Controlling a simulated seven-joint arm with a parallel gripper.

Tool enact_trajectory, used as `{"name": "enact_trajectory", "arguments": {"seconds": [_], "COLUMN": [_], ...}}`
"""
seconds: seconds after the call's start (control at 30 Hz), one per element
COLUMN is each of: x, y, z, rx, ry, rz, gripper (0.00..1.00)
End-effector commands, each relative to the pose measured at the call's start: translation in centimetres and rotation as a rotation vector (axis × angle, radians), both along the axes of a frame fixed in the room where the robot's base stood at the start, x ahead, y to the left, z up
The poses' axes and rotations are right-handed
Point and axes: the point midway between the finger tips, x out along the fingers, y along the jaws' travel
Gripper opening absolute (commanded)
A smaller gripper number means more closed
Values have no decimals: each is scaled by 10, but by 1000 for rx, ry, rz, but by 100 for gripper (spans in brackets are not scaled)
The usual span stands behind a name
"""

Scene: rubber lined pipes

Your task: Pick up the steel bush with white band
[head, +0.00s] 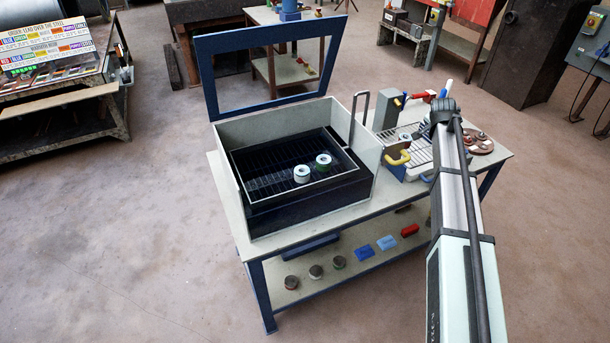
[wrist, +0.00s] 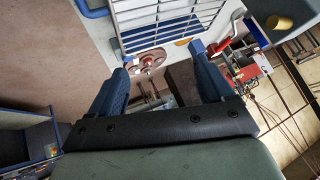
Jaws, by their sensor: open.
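Two short round bushes lie in the black slatted tray (head: 262,186) inside the open grey box, in the head view. The nearer bush (head: 302,174) looks white around its side. The farther bush (head: 323,161) looks pale with a greenish tint. The bands are too small to read surely. My gripper (wrist: 160,60) is open and empty in the wrist view, with its two blue fingers spread. In the head view my arm reaches to the right of the box, away from both bushes, and its fingers are hard to make out. Neither bush is recognisable in the wrist view.
The grey box (head: 226,133) has high walls and a raised blue-framed lid (head: 207,85). A white rack (head: 418,155) with a yellow handle (head: 397,158) stands to its right. A round brown plate (head: 486,148) holds small parts. Several weights and coloured blocks sit on the lower shelf.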

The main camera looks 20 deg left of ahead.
Motion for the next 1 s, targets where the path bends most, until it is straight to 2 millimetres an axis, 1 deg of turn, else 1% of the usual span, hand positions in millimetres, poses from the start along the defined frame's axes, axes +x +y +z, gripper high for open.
{"name": "enact_trajectory", "arguments": {"seconds": [0.03,0.07,0.1,0.17,0.2,0.27,0.3,0.33,0.37,0.4,0.47,0.5,0.57,0.6,0.67,0.7,0.8,0.9,1.0], "x": [-4,-8,-14,-24,-32,-47,-58,-66,-76,-90,-112,-129,-155,-173,-199,-216,-252,-276,-290], "y": [34,51,75,110,133,167,189,205,221,241,270,288,312,327,345,354,373,383,387], "z": [19,29,41,60,72,88,98,105,110,116,121,122,119,115,108,102,90,82,77], "rx": [65,106,159,238,289,361,405,436,465,498,540,559,575,577,567,555,515,480,455], "ry": [3,10,19,38,54,83,108,127,149,182,237,278,342,385,445,482,551,591,612], "rz": [-24,-45,-71,-114,-141,-185,-215,-238,-263,-297,-352,-393,-460,-505,-576,-621,-721,-794,-836], "gripper": [81,81,81,81,81,81,81,81,81,81,81,81,81,81,81,81,81,81,81]}}
